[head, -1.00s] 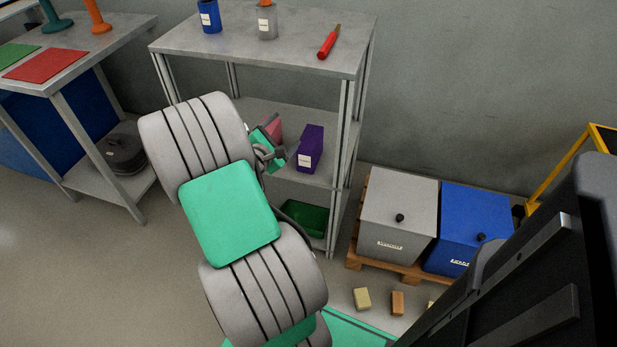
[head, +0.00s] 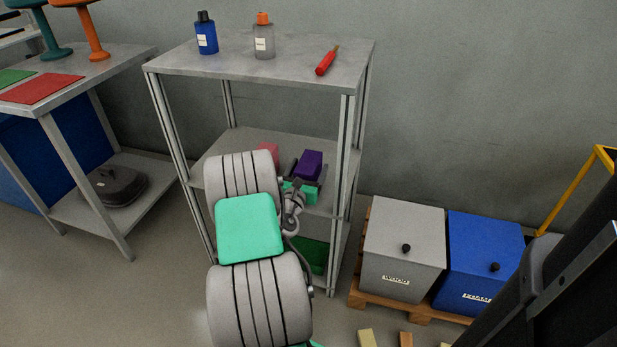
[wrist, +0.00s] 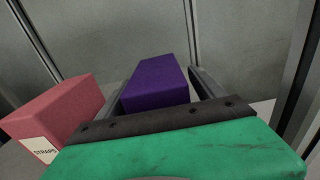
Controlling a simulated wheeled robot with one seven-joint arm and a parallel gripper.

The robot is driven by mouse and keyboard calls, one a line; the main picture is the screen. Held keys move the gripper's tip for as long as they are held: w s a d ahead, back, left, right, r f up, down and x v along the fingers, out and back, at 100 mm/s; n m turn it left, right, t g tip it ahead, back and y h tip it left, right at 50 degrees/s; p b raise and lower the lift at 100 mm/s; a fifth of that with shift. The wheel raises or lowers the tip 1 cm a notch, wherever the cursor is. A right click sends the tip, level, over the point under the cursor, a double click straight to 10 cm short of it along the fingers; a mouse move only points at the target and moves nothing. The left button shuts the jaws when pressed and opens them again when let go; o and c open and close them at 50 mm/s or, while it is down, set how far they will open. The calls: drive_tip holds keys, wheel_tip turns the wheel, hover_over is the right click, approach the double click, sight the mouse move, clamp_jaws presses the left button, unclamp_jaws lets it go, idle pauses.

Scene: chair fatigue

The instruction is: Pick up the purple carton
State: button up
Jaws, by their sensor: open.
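The purple carton (head: 309,164) stands on the middle shelf of the grey shelving unit. In the wrist view the purple carton (wrist: 156,84) lies between the two fingers of my gripper (wrist: 160,85), with one finger on its left and one on its right. My gripper is open; I cannot tell whether a finger touches the carton. In the head view my gripper (head: 308,178) is at the carton, and the lower part of the carton is hidden behind it.
A pink carton (wrist: 58,112) labelled STRAPS stands just left of my gripper; it also shows in the head view (head: 268,152). Shelf posts (head: 345,150) rise at the right. A green bin (head: 312,254) sits on the lower shelf.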

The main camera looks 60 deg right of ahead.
drive_tip(key=shift+c, duration=0.4)
clamp_jaws()
idle(0.4)
